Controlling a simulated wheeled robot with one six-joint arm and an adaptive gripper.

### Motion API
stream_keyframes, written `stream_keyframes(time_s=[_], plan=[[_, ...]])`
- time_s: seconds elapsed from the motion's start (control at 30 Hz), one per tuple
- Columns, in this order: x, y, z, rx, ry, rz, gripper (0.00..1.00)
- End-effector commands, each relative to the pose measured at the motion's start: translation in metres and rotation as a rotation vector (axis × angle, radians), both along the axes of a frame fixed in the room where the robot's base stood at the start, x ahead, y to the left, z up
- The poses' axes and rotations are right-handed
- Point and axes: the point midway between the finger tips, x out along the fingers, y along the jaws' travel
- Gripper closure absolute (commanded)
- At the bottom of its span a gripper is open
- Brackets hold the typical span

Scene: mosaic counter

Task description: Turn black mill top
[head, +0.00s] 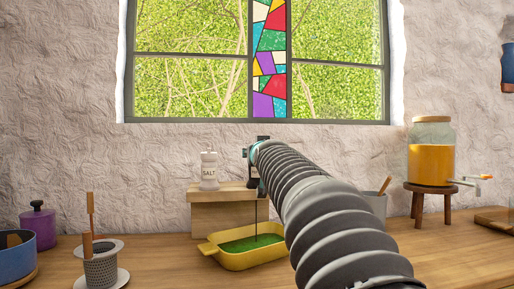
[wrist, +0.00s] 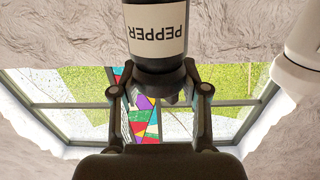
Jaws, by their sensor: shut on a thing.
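A black pepper mill (wrist: 157,45) with a cream PEPPER label shows upside down at the top of the wrist view. My gripper (wrist: 160,88) has a finger on each side of the mill's dark top (wrist: 165,90) and is shut on it. The inverted wrist picture suggests the mill stands upright. In the head view my gripper (head: 257,150) is at the centre, with my arm hiding much of the mill. A thin dark vertical line (head: 256,218) runs from below there to the green contents of a yellow dish (head: 226,262).
A white salt mill (head: 209,172) stands on a wooden riser (head: 215,192), left of my gripper. A purple-lidded pot (head: 38,228), a strainer (head: 100,268) and a blue pot (head: 12,260) are left. A juice dispenser (head: 431,165) on a stool (head: 436,190) is right.

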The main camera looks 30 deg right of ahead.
Motion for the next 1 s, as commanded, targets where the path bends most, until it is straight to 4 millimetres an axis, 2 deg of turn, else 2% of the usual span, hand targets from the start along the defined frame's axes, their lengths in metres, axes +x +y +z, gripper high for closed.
stream_keyframes(time_s=[0.37,0.4,0.5,0.83,1.0], plan=[[0.001,0.002,-0.003,0.002,0.005,0.003,0.90],[0.001,0.001,-0.003,0.002,0.005,0.002,0.50],[0.001,0.001,-0.002,0.002,0.004,0.001,0.28],[-0.001,0.001,0.000,0.001,0.000,0.001,0.28],[-0.015,0.005,0.001,0.001,-0.001,0.001,0.28]])
